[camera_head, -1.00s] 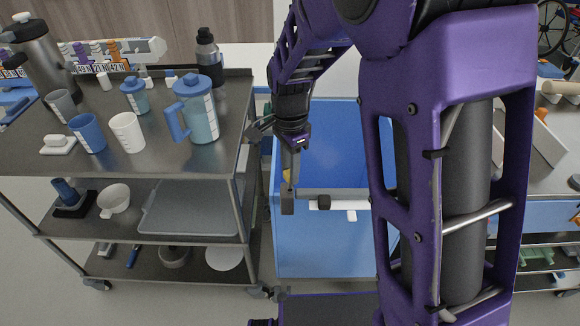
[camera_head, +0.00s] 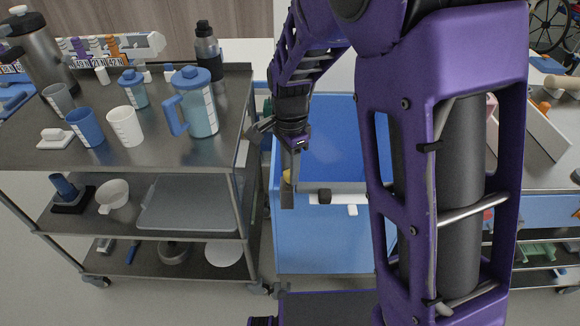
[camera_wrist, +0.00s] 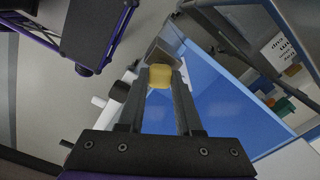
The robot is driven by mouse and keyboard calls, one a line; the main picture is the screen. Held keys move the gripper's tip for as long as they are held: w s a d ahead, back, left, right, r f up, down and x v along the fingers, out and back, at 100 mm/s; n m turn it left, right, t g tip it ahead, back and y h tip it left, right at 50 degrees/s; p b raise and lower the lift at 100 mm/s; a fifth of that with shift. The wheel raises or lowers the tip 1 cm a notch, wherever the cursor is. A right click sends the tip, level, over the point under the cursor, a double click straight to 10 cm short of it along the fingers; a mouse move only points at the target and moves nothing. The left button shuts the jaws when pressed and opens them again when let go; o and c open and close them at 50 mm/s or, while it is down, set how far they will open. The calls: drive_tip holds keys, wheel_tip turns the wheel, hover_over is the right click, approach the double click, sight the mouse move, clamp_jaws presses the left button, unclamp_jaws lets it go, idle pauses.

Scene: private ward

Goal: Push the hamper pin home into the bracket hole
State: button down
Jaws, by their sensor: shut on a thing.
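The hamper (camera_head: 310,245) is a blue open box standing between a cart and my arm. A dark block, seemingly the bracket (camera_head: 287,201), sits at its near left corner; in the wrist view it shows as a dark shape (camera_wrist: 162,49) just beyond the fingertips. My gripper (camera_wrist: 159,82) is shut on a yellow piece, seemingly the pin (camera_wrist: 160,75), which shows as a small yellow patch (camera_head: 287,176) in the head view. My gripper points down above the corner. The hole and the pin's far end are hidden, so I cannot tell how deep it sits.
A steel cart (camera_head: 225,150) with mugs, a blue pitcher (camera_head: 195,105) and bottles stands close on the left. A grey rail (camera_head: 365,188) with black and white fittings runs along the hamper's near rim. A bench (camera_head: 550,178) stands on the right.

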drive_tip(key=shift+f+b, duration=0.45)
drive_tip(key=shift+f, duration=0.4)
drive_tip(key=c, duration=0.5)
unclamp_jaws()
wheel_tip(320, 180, up, 22)
drive_tip(key=p, duration=0.6)
drive_tip(key=shift+f, duration=0.25)
